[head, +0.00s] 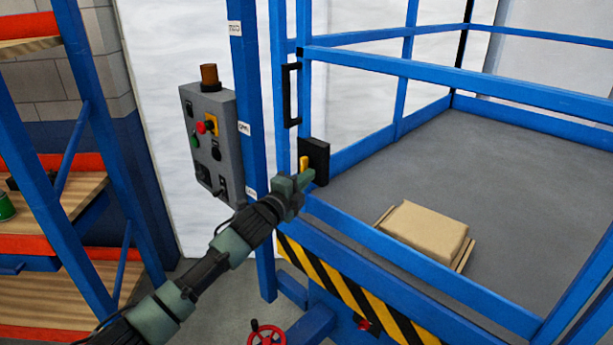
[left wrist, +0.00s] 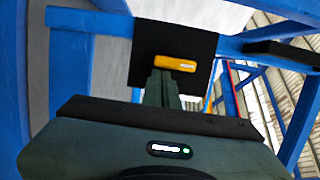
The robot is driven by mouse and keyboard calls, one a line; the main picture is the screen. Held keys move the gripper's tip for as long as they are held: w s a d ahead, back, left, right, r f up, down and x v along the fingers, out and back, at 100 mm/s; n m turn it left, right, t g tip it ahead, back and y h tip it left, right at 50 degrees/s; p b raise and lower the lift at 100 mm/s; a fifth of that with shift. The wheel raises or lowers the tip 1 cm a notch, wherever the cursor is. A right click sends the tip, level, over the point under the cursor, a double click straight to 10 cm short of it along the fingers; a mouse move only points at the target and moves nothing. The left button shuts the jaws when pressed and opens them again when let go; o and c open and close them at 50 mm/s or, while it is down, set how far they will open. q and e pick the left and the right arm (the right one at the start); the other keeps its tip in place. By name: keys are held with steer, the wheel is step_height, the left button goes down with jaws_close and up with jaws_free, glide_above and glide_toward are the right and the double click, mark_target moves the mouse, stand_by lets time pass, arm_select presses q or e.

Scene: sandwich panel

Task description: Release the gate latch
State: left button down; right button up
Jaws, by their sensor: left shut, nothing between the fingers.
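The gate latch is a black plate (head: 314,160) with a yellow lever (head: 304,163), mounted on the blue gate frame. In the left wrist view the yellow lever (left wrist: 175,63) lies across the black plate (left wrist: 200,40), just past my fingertips. My left gripper (head: 301,180) is shut and empty, with its tips at or just below the lever. I cannot tell whether they touch it. The left gripper also shows in the left wrist view (left wrist: 162,75). A black gate handle (head: 291,95) is above the latch. My right gripper is not in view.
A grey control box (head: 209,140) with a red button and an amber lamp is left of the blue post (head: 248,100). A cardboard box (head: 424,230) lies on the grey platform (head: 490,150). A shelf rack (head: 60,200) stands at left. A red handwheel (head: 266,335) is low in front.

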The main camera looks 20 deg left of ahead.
arm_select(q)
steer(key=shift+f+m+b, duration=0.15)
steer(key=shift+m+b, duration=0.25)
steer(key=shift+a+f+m+b, duration=0.1)
steer(key=shift+f+m+b, duration=0.05)
steer(key=shift+m+b, duration=0.5)
steer(key=s+a+f+m+h+b, duration=0.1)
steer(key=s+a+m+h+b, duration=0.1)
steer(key=m+b, duration=0.6)
steer(key=s+a+f+m+t+h+b, duration=0.1)
steer(key=s+a+f+m+h+b, duration=0.1)
steer(key=m+b, duration=0.6)
steer(key=s+a+b, duration=0.1)
steer(key=a, duration=0.1)
steer(key=shift+a+m+h, duration=0.35)
steer(key=shift+h, duration=0.05)
stand_by(0.5)
steer(key=shift+w, duration=0.1)
